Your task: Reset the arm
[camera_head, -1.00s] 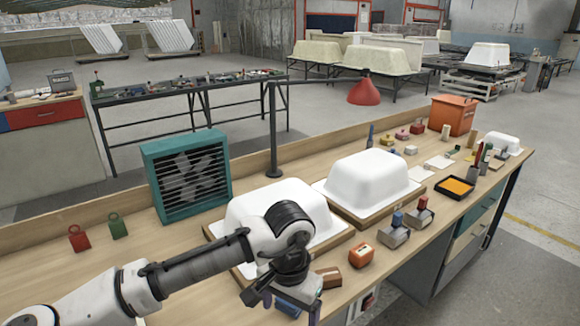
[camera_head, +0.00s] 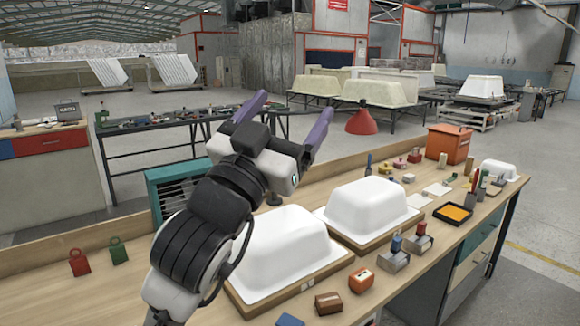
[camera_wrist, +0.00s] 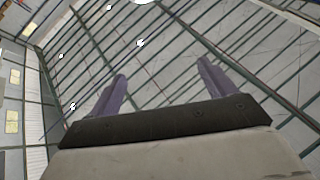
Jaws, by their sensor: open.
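My gripper (camera_head: 291,122) is raised above the workbench in the head view, its two purple fingers spread apart and pointing up and away. Nothing is between them. In the wrist view the open fingers (camera_wrist: 160,92) point at the hall's ceiling and no object is near them.
Two white tub shells (camera_head: 283,250) (camera_head: 368,210) stand on wooden boards on the workbench (camera_head: 95,300). The air above the bench's right half is clear.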

